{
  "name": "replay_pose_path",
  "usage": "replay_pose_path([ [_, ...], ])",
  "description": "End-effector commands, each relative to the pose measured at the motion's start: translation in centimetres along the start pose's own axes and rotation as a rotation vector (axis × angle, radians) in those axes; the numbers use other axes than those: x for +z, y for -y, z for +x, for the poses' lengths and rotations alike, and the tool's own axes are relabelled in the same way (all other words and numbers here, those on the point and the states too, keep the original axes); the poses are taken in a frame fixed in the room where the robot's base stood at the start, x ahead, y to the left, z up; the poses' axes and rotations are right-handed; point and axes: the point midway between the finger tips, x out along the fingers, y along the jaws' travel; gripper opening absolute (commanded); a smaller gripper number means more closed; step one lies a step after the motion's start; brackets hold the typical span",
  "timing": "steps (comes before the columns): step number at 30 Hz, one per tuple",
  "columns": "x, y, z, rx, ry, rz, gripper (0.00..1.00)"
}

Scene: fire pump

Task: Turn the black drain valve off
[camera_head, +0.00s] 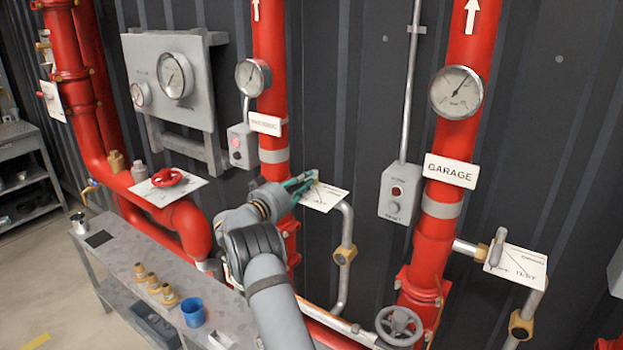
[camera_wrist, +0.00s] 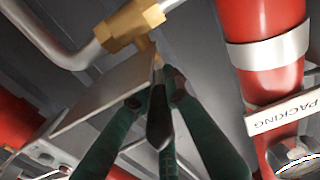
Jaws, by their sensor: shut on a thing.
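A brass valve body (camera_wrist: 130,25) joins a grey pipe at the top of the wrist view. A dark lever (camera_wrist: 159,125), which looks like the black drain valve's handle, runs down from it between my fingers. My gripper (camera_wrist: 157,95) has its green fingers closed around this lever. In the head view my gripper (camera_head: 303,182) is at the white marked plate (camera_head: 325,197) beside the middle red pipe. There my fingers hide the lever. I cannot read its setting on the plate.
Another lever (camera_head: 498,250) sits by the GARAGE pipe (camera_head: 450,150). A red handwheel (camera_head: 167,178) is to the left. A grey bench (camera_head: 125,250) holds brass fittings and a blue cup (camera_head: 193,312).

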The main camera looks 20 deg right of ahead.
Motion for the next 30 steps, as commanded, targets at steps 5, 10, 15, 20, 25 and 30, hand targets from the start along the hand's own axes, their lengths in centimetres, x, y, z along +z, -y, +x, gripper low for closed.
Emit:
replay_pose_path([
  [5,-0.07,0.24,-0.37,0.0,0.0,0.002,0.0],
  [10,-0.08,0.2,-0.34,0.001,0.0,0.002,0.0],
  [15,-0.09,0.17,-0.32,0.002,-0.001,0.002,0.18],
  [20,-0.08,0.13,-0.29,0.003,-0.001,0.002,0.27],
  [25,-0.07,0.09,-0.26,0.003,0.0,0.001,0.36],
  [30,-0.06,0.07,-0.25,0.004,0.0,0.001,0.36],
])
